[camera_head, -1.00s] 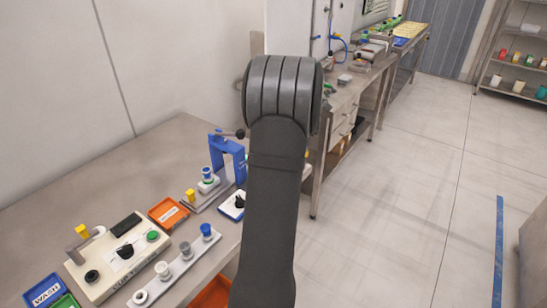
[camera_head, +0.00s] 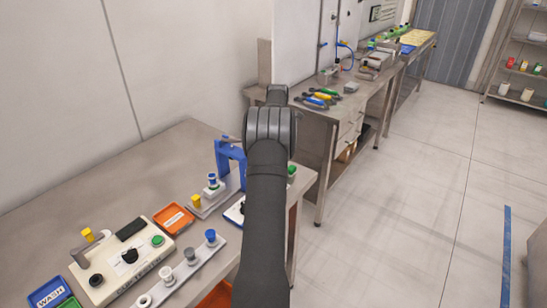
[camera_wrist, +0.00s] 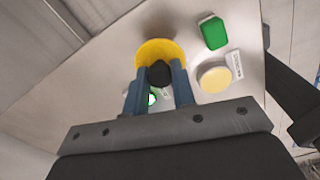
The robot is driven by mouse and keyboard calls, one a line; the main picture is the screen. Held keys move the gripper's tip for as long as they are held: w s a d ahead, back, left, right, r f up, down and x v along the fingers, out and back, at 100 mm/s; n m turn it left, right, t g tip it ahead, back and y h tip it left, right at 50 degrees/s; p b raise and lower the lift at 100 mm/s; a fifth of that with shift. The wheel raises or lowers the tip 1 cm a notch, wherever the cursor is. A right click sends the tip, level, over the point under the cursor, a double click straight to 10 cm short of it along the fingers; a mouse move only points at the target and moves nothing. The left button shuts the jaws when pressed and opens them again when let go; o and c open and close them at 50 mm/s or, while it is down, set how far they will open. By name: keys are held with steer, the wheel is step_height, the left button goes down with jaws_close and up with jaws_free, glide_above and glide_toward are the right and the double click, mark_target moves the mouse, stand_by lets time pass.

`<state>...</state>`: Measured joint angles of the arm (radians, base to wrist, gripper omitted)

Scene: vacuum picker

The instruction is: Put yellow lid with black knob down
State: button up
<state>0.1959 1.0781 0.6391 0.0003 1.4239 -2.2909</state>
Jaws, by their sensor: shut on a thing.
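In the wrist view my gripper (camera_wrist: 159,70) has its two blue fingers shut on the black knob (camera_wrist: 160,76) of the yellow lid (camera_wrist: 160,48). The lid is held over a light table top (camera_wrist: 110,60); the gap beneath it cannot be judged. A pale yellow round thing (camera_wrist: 214,77) lies to the right of the lid, apart from it in the picture. In the head view my arm hides the gripper and the lid.
A green block (camera_wrist: 212,32) and a small white label (camera_wrist: 235,66) lie near the lid. A blue stand (camera_head: 230,155), orange tray (camera_head: 173,218), control box (camera_head: 122,262) and a strip of knobbed pieces (camera_head: 180,272) stand on the bench. The bench's back left is clear.

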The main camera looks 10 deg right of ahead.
steer(key=shift+w+a+f, duration=0.45)
steer(key=shift+w+a, duration=0.1)
steer(key=shift+f, duration=2)
steer(key=shift+f, duration=0.1)
steer(key=o, duration=1)
steer(key=shift+c, duration=0.2)
step_height(320, 180, up, 12)
steer(key=shift+f, duration=4.25)
